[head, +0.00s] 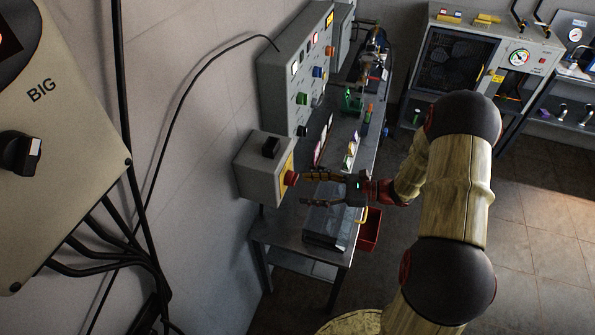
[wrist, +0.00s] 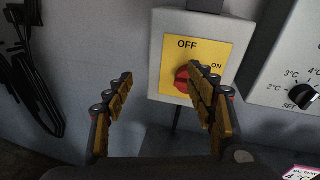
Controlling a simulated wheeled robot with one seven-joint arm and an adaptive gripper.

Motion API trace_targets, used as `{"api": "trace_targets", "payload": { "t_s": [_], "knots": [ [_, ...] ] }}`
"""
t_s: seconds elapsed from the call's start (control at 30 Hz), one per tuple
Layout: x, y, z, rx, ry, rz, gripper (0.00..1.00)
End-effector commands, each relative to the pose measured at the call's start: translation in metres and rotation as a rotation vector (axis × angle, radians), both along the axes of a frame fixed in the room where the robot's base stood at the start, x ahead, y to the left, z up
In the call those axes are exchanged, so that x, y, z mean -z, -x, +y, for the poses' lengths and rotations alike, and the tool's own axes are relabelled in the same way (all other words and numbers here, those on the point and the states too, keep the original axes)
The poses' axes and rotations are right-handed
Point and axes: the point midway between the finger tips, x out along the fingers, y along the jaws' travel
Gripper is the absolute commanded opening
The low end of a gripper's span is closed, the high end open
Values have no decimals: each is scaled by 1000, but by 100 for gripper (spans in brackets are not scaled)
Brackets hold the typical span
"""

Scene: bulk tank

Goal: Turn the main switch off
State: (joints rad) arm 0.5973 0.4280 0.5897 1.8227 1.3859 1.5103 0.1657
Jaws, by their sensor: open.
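The main switch is a red rotary knob (wrist: 183,79) on a yellow plate (wrist: 190,50) marked OFF at the top and ON at the upper right. In the wrist view its right part is hidden behind my right finger. The knob's exact pointing is hard to tell. In the head view the red knob (head: 291,178) sticks out from the right face of a grey box (head: 258,170) on the wall. My gripper (head: 308,185) is open and empty, its fingers pointing at the knob from close by. In the wrist view the gripper (wrist: 160,85) has the knob between its fingertips, nearer the right one.
A grey control panel (head: 297,75) with coloured buttons and a dial panel (wrist: 295,75) stand beside the switch box. A metal bench (head: 275,232) with small items lies below my gripper. A large BIG-marked box (head: 60,130) is at left. Floor at right is clear.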

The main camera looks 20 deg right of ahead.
Motion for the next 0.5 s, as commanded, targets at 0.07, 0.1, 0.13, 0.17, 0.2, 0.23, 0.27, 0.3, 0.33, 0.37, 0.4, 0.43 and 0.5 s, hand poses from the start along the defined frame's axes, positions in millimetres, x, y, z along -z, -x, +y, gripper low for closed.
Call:
{"api": "trace_targets", "payload": {
  "t_s": [0.07,0.1,0.13,0.17,0.2,0.23,0.27,0.3,0.33,0.37,0.4,0.43,0.5],
  "knots": [
    [9,-9,-18,83,-72,29,56],
    [13,-12,-25,115,-99,38,56],
    [16,-13,-29,135,-115,44,56],
    [18,-16,-33,152,-128,47,56],
    [21,-17,-37,169,-143,52,56],
    [22,-18,-39,181,-151,54,56],
    [23,-19,-40,189,-158,56,56],
    [25,-20,-40,194,-163,57,56],
    [25,-22,-39,197,-166,58,56],
    [26,-23,-38,198,-167,58,56],
    [26,-26,-34,198,-167,58,56],
    [26,-28,-31,197,-166,59,56],
    [26,-34,-22,196,-166,58,56]
  ]
}}
